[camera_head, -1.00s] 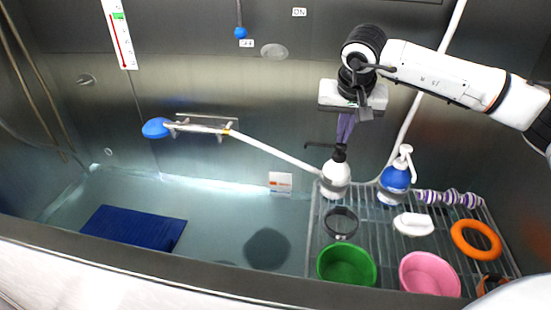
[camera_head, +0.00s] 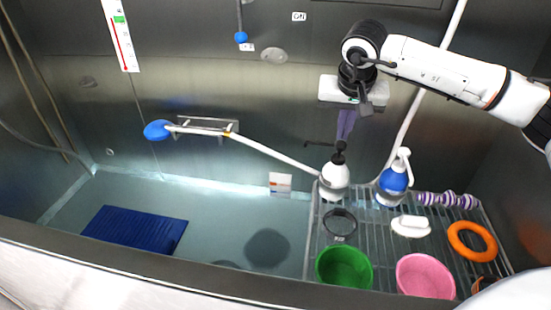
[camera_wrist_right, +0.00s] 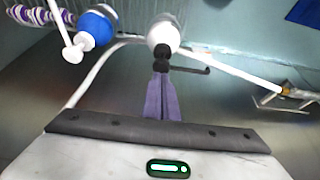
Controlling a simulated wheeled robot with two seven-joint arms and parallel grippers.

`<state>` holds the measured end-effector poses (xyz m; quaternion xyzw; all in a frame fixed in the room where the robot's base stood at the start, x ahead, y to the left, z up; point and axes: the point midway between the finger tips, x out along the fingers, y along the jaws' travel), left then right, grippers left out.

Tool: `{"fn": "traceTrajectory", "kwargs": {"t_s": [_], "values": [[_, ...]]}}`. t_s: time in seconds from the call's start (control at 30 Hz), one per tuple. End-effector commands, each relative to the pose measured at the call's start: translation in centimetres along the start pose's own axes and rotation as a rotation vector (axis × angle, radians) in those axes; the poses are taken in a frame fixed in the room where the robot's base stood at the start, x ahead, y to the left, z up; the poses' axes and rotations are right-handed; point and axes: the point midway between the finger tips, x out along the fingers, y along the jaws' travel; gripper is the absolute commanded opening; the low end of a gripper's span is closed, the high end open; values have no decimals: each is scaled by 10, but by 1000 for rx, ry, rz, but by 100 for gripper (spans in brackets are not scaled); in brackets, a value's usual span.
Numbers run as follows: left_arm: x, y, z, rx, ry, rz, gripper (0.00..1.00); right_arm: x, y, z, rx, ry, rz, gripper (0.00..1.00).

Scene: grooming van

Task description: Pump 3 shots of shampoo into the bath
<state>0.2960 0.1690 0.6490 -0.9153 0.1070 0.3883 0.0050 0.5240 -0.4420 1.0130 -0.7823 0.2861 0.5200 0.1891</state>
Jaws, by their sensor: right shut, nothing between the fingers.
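A white bottle with a black pump top (camera_head: 334,175) stands upright on the wire rack by the bath; its black nozzle points left. It also shows in the right wrist view (camera_wrist_right: 164,33). A blue and white pump bottle (camera_head: 393,180) stands to its right, also in the wrist view (camera_wrist_right: 94,27). No readable label shows which holds shampoo. My right gripper (camera_head: 343,138) points down, its purple fingers shut and empty, tips at the black pump head (camera_wrist_right: 162,52); I cannot tell if they press it. The bath (camera_head: 200,200) holds clear, bluish water. My left gripper is not in view.
The rack (camera_head: 312,235) also holds a green bowl (camera_head: 344,268), a pink bowl (camera_head: 425,277), a white brush-like item (camera_head: 411,226), an orange ring (camera_head: 472,241) and a purple-striped item (camera_head: 447,200).

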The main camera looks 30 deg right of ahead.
Motion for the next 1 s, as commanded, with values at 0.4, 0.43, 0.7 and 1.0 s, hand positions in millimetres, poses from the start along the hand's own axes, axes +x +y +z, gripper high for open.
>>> {"fn": "traceTrajectory", "kwargs": {"t_s": [0.4,0.43,0.7,1.0], "values": [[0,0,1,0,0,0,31,0,0,0,0,2,-1,0],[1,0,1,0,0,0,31,1,0,0,0,2,-2,0],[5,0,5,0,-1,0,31,9,0,4,0,1,-2,0],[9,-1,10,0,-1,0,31,20,0,8,0,0,-1,0]]}}
